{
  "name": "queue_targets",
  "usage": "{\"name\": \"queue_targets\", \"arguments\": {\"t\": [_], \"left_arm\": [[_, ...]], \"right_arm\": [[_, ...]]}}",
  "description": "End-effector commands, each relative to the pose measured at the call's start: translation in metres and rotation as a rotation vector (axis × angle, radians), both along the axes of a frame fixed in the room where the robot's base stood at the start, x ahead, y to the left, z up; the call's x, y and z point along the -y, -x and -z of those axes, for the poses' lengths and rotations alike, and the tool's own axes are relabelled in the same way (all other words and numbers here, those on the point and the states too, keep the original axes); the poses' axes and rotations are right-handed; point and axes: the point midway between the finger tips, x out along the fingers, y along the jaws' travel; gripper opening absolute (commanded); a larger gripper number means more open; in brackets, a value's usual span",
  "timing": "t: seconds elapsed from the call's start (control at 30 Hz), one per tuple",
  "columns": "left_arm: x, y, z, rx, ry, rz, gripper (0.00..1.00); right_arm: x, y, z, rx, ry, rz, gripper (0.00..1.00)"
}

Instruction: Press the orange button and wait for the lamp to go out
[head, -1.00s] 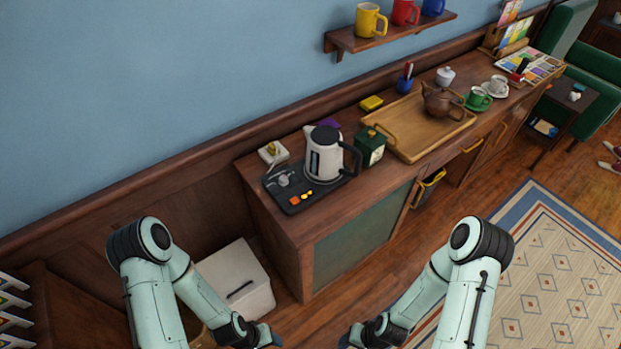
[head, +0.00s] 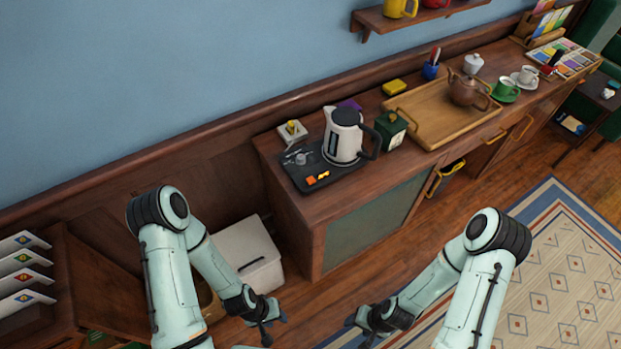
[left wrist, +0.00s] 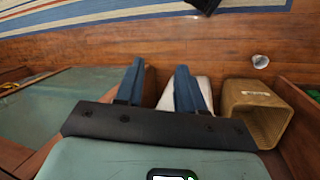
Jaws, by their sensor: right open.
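The orange button (head: 311,181) sits on the front of a black tray-like base (head: 292,178) on the wooden cabinet. Beside it is a small bright yellow-orange spot (head: 323,175), which looks like the lit lamp. A white and black kettle (head: 343,138) stands on the base. My left gripper (head: 268,326) is low in front of the cabinet, well short of the button. In the left wrist view its two blue fingers (left wrist: 160,88) are apart with nothing between them. My right gripper (head: 363,322) is open, low and apart from the cabinet.
A green tin (head: 391,129) and a wooden tray (head: 430,118) with a brown teapot (head: 466,91) stand right of the kettle. A white bin (head: 247,252) stands on the floor left of the cabinet. Open floor lies before the cabinet front.

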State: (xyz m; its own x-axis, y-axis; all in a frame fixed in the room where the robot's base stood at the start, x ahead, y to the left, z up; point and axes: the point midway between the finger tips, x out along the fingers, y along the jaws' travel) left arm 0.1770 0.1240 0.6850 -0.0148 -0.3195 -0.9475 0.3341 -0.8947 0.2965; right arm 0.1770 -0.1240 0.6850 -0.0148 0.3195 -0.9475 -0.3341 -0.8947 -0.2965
Motion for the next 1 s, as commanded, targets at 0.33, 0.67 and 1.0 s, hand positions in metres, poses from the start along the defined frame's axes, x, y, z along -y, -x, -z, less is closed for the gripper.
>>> {"name": "queue_targets", "arguments": {"t": [0.33,0.67,1.0], "left_arm": [[0.0,0.0,0.0,0.0,0.0,0.0,0.0],[0.0,0.0,0.0,0.0,0.0,0.0,0.0],[0.0,0.0,0.0,0.0,0.0,0.0,0.0]], "right_arm": [[0.0,0.0,0.0,0.0,0.0,0.0,0.55],[0.0,0.0,0.0,0.0,0.0,0.0,0.55],[0.0,0.0,0.0,0.0,0.0,0.0,0.55]]}}
